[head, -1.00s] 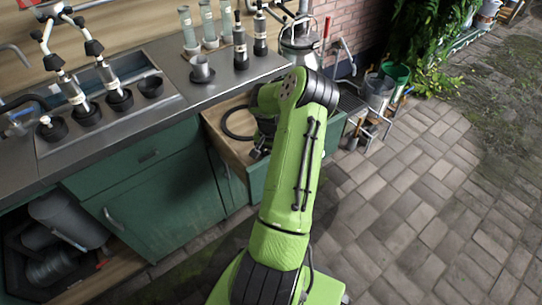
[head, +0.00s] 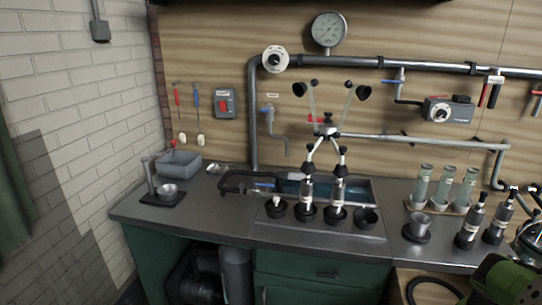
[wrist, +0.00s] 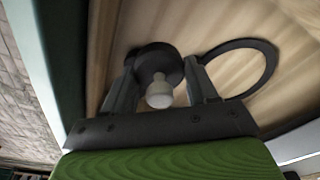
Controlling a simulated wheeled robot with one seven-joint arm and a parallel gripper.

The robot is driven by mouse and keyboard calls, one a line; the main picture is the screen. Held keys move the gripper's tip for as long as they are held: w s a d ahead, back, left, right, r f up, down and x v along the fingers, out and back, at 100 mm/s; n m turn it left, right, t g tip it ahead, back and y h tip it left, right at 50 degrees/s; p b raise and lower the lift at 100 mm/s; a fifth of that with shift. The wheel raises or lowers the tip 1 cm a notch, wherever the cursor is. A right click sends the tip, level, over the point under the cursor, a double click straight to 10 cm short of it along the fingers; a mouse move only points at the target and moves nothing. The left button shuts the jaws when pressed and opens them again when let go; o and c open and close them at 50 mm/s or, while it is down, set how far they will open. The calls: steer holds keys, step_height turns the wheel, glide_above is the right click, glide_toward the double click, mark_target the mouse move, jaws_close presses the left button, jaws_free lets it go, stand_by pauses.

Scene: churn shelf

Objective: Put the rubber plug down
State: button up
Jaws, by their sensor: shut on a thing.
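In the wrist view my gripper (wrist: 160,72) has its two fingers on either side of a dark round piece with a white rounded knob, which I take to be the rubber plug (wrist: 157,58). The fingers are shut on it. It is over or on the pale wooden floor of an open drawer (wrist: 226,25); I cannot tell whether it touches the wood. In the head view the gripper and the plug are out of sight; only part of my green arm shows at the lower right.
A black ring (wrist: 272,66) lies on the drawer floor right of the plug. It also shows in the head view (head: 432,278). On the counter (head: 225,228) stand several black cups, a metal cup (head: 418,224) and glass tubes (head: 445,185). A grey basin (head: 180,164) sits at left.

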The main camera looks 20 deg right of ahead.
step_height(320, 180, up, 8)
steer(key=p, duration=0.4)
steer(key=shift+f+p, duration=0.2)
steer(key=shift+p, duration=0.15)
steer(key=w+a+f+n+p, duration=0.3)
steer(key=w+a+n, duration=0.5)
steer(key=w+a, duration=0.85)
steer(key=w+a+f+n+t+y+p, duration=0.1)
steer(key=a+n, duration=0.7)
steer(key=a, duration=1.7)
steer(key=shift+w+f+n+p, duration=0.3)
steer(key=shift+w+f+p, duration=0.3)
steer(key=shift+w+p, duration=0.2)
